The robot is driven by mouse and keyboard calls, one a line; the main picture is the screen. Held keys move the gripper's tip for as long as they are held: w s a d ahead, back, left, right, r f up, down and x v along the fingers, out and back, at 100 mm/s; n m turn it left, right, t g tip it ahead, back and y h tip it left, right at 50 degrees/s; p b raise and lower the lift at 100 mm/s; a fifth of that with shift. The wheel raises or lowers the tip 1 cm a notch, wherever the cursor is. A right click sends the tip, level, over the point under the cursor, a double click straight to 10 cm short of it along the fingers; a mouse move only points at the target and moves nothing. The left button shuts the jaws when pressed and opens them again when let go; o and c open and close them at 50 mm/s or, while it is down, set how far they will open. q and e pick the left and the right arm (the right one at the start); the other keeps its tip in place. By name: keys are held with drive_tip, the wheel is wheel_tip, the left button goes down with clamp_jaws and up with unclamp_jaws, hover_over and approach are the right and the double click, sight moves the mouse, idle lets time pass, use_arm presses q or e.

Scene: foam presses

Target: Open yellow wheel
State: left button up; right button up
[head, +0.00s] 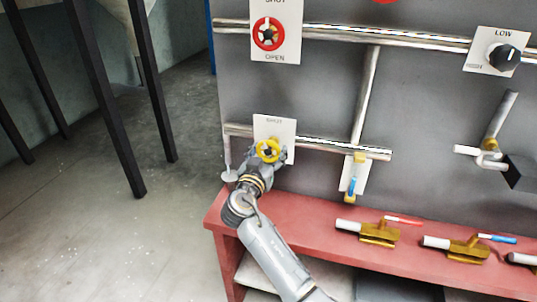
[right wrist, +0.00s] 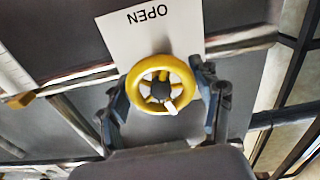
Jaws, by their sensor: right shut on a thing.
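The yellow wheel (head: 268,143) sits on a white plate (head: 267,126) on the lower pipe, at the left of the grey panel. SHUT shows on the plate above the wheel in the head view. In the right wrist view the yellow wheel (right wrist: 146,75) lies between the fingers, and the plate (right wrist: 150,30) reads OPEN upside down. A white mark on the wheel points to the lower right there, toward the side away from OPEN. My right gripper (head: 269,155) is shut on the wheel, one finger on each side; it also shows in the right wrist view (right wrist: 161,92). My left gripper is not in view.
A red wheel (head: 268,33) is on the upper pipe above. A black knob (head: 503,57) is at the upper right. A blue-handled valve (head: 352,186) hangs right of my gripper. Brass valves (head: 380,233) lie on the red bench (head: 300,207) below. Floor is clear at left, near dark legs.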

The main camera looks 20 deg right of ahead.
drive_tip(key=n, duration=0.3)
drive_tip(key=shift+r, duration=0.1)
drive_tip(key=n, duration=0.3)
drive_tip(key=shift+d+r+n, duration=0.1)
drive_tip(key=shift+r+n, duration=0.05)
drive_tip(key=shift+n, duration=0.15)
drive_tip(key=n+p, duration=0.1)
drive_tip(key=n, duration=0.2)
drive_tip(key=shift+r+n, duration=0.1)
drive_tip(key=shift+n, duration=0.2)
drive_tip(key=n+p, duration=0.2)
drive_tip(key=n, duration=0.2)
drive_tip(key=shift+n, duration=0.3)
drive_tip(key=o, duration=1.1)
drive_tip(key=shift+c, duration=0.2)
drive_tip(key=shift+o, duration=0.5)
